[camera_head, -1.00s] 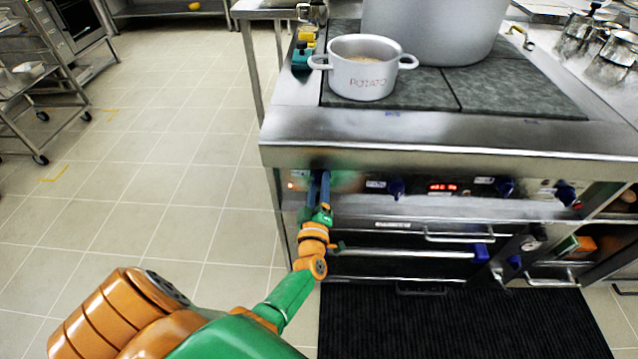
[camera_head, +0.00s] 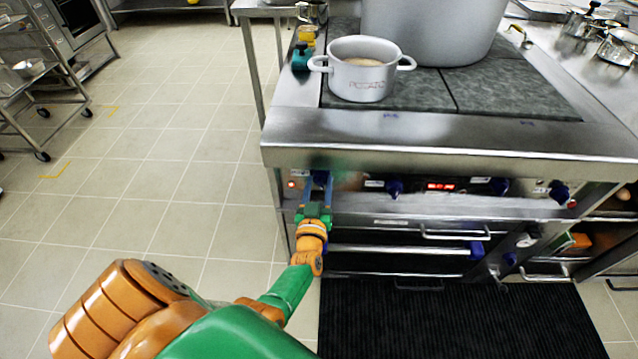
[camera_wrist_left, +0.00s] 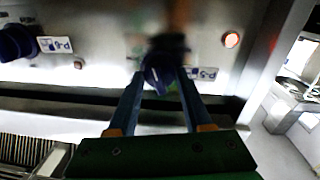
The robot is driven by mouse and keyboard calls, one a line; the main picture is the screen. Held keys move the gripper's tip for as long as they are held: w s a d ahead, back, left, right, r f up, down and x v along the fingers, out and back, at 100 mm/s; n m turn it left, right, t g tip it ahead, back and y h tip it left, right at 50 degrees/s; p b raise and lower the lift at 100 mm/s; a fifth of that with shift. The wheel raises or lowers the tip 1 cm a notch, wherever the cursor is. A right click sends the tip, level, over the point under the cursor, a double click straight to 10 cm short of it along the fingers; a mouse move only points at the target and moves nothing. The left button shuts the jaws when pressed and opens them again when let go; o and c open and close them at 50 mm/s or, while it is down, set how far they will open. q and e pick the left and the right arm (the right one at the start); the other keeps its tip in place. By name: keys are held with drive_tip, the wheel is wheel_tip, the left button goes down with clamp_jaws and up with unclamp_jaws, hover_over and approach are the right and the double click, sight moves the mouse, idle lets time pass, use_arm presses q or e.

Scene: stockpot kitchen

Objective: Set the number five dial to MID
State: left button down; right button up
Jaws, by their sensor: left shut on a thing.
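A row of dark blue dials runs along the stove's front panel. The leftmost dial (camera_head: 320,177) sits between the blue fingers of my left gripper (camera_head: 318,186), which is shut on it. In the left wrist view the dial (camera_wrist_left: 158,76) shows between the two fingertips (camera_wrist_left: 160,84), with a light pointer mark on it. A small label (camera_wrist_left: 203,73) sits beside it; its print is too blurred to read surely. The neighbouring dial (camera_head: 394,188) also shows in the left wrist view (camera_wrist_left: 17,43). My right gripper is not in view.
A lit red indicator (camera_wrist_left: 231,40) is near the held dial. The stove's steel edge (camera_head: 430,150) overhangs the panel. Oven handles (camera_head: 400,250) lie below. A potato pot (camera_head: 362,82) and a large stockpot (camera_head: 430,30) stand on top.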

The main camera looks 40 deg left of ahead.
use_arm(q)
drive_tip(key=shift+m, duration=0.4)
drive_tip(key=shift+c, duration=1.6)
unclamp_jaws()
drive_tip(key=shift+s+d, duration=0.15)
drive_tip(key=shift+s, duration=0.15)
drive_tip(key=p+v, duration=0.1)
drive_tip(key=v, duration=0.5)
drive_tip(key=shift+s+p, duration=0.2)
drive_tip(key=shift+p, duration=0.15)
